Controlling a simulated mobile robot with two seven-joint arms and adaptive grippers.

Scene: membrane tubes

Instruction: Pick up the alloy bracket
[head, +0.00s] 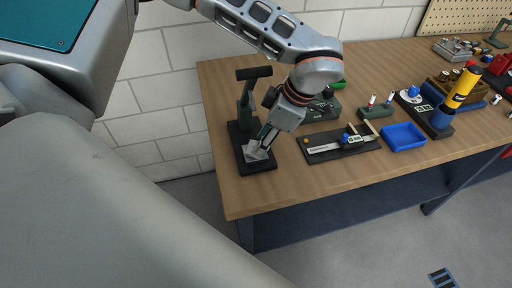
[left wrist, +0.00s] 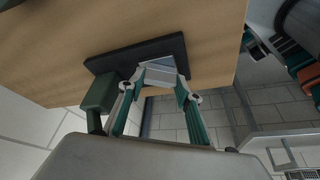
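The alloy bracket (head: 257,150) is a small silver angled piece at the front of a black base (head: 243,164) on the left end of the table. My left gripper (head: 265,138) reaches down to it from above. In the left wrist view the bracket (left wrist: 158,70) is between the fingertips of my left gripper (left wrist: 161,78), with one green finger on each side. No clear gap shows, but whether the fingers press on it cannot be told. The bracket appears to be at the black base, also seen in the left wrist view (left wrist: 112,62). My right gripper is not in view.
A dark green upright press (head: 245,108) stands on the base just behind the bracket. To the right are a black plate with a scale (head: 325,150), a blue tray (head: 403,137) and a yellow cylinder (head: 462,88). The table's front left corner (head: 235,205) is clear.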

